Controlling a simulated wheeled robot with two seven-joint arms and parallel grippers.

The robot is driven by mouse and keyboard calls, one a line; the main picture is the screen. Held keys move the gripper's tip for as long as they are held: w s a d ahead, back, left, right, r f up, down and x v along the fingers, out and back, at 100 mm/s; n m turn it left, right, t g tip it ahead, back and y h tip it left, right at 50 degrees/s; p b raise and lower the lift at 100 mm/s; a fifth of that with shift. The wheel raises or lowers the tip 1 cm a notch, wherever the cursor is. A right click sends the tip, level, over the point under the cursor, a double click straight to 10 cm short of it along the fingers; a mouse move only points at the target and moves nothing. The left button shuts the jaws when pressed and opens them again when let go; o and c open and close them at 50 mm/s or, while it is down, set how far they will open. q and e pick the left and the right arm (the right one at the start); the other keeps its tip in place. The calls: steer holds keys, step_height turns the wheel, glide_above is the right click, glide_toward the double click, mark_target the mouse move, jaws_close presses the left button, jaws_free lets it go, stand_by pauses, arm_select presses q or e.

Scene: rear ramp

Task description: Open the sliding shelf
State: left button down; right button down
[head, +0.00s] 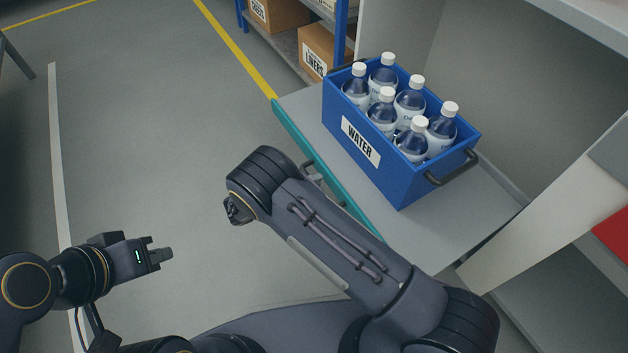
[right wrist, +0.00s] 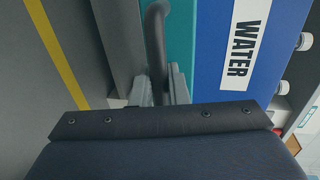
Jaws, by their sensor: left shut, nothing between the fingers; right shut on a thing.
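The sliding shelf (head: 445,225) is a grey board with a teal front edge (head: 289,132). It stands out from the pale cabinet and carries a blue crate. A dark bar handle (right wrist: 156,40) is on its teal front, seen in the right wrist view. My right gripper (right wrist: 160,92) is shut on this handle. In the head view the right gripper (head: 316,174) shows at the teal edge, partly hidden by my right forearm, which also covers part of the handle. My left gripper (head: 166,255) is shut and empty above the floor at the lower left, away from the shelf.
The blue crate (head: 400,188) marked WATER holds several bottles with white caps. The cabinet wall (head: 540,215) stands right of the shelf. A blue rack (head: 341,35) with cardboard boxes (head: 318,50) stands behind. The grey floor left of the shelf is clear.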

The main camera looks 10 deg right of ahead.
steer(key=c, duration=1.5)
jaws_free()
steer(key=p+v, duration=0.1)
steer(key=v, duration=0.6)
steer(key=shift+s+a+p, duration=0.15)
steer(key=shift+a+p, duration=0.15)
steer(key=shift+a, duration=0.1)
